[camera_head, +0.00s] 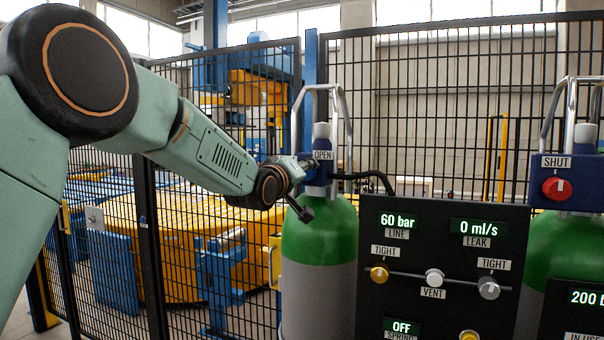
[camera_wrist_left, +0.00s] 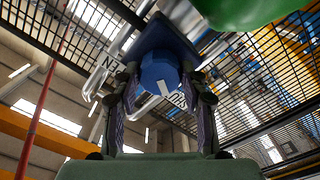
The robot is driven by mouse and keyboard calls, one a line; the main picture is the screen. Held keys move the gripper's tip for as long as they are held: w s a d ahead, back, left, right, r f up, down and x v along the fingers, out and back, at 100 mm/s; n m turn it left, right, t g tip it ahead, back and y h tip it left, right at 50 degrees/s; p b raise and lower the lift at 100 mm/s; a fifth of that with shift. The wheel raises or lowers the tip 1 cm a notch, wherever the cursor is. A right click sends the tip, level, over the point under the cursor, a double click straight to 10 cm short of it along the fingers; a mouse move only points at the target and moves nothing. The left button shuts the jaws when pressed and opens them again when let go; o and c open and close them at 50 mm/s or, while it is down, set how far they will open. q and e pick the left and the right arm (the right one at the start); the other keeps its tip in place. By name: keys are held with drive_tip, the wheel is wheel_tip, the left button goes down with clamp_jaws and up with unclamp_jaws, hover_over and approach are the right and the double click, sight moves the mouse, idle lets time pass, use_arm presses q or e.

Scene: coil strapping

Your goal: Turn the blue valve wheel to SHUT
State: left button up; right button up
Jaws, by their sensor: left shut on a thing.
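The blue valve wheel (camera_wrist_left: 160,72) sits between the two fingers of my left gripper (camera_wrist_left: 160,88) in the left wrist view, with a white mark on its face. The fingers are shut on it from both sides. In the head view my left gripper (camera_head: 303,186) is at the valve on top of the left green cylinder (camera_head: 318,240). The wheel is mostly hidden there behind the gripper. My right gripper is not in view.
A dark panel (camera_head: 445,215) right of the cylinder shows 60 bar LINE and 0 ml/s LEAK. A second green cylinder (camera_head: 565,245) has a red wheel (camera_head: 557,188) under a SHUT plate. Silver guard handles rise above both valves. Black mesh fence (camera_head: 450,110) stands behind.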

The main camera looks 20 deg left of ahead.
use_arm(q)
drive_tip(key=shift+r, duration=0.15)
drive_tip(key=o, duration=1.2)
drive_tip(key=shift+w, duration=0.15)
drive_tip(key=shift+c, duration=0.2)
drive_tip(key=s, duration=1.2)
drive_tip(key=shift+s, duration=0.1)
